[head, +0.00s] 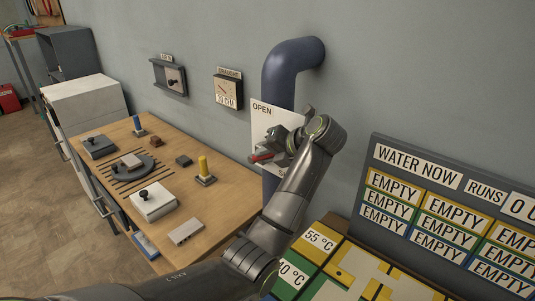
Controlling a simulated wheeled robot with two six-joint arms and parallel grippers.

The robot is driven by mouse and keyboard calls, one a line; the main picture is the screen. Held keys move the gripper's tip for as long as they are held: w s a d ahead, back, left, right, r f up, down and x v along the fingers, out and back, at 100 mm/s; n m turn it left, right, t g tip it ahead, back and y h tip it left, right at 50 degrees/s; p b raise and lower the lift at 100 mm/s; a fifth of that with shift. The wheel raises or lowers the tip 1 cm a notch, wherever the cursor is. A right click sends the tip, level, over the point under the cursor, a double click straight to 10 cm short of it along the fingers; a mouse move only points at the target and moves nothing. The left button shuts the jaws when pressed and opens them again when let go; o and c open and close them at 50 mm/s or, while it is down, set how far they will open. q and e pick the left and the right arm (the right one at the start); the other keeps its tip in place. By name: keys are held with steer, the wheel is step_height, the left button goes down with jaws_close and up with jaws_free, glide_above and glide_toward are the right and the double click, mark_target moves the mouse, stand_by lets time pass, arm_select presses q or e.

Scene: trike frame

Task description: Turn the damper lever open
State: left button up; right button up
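The white damper plate (262,118) is marked OPEN at its top left and sits in front of a dark blue pipe (278,78) on the wall. A red piece (261,157), which looks like the lever's handle, points left low on the plate. My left gripper (273,147) is at the plate, right by the red piece. My wrist and forearm cover the plate's right and lower parts and most of the lever. I cannot tell whether the fingers are shut on it. My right gripper is out of view.
A wooden bench (232,199) with several knobbed blocks and pegs stands left of the pipe. A draught gauge (227,91) hangs on the wall. A grey WATER NOW board (362,205) with EMPTY cards stands at right. Coloured temperature tiles (318,240) lie below it.

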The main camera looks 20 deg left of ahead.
arm_select(q)
steer(key=o, duration=0.4)
steer(key=shift+s+d+r, duration=0.15)
steer(key=shift+d+r, duration=0.15)
steer(key=shift+d, duration=0.15)
steer(key=shift+p+v, duration=4.4)
steer(key=shift+v, duration=3.75)
steer(key=shift+f, duration=0.1)
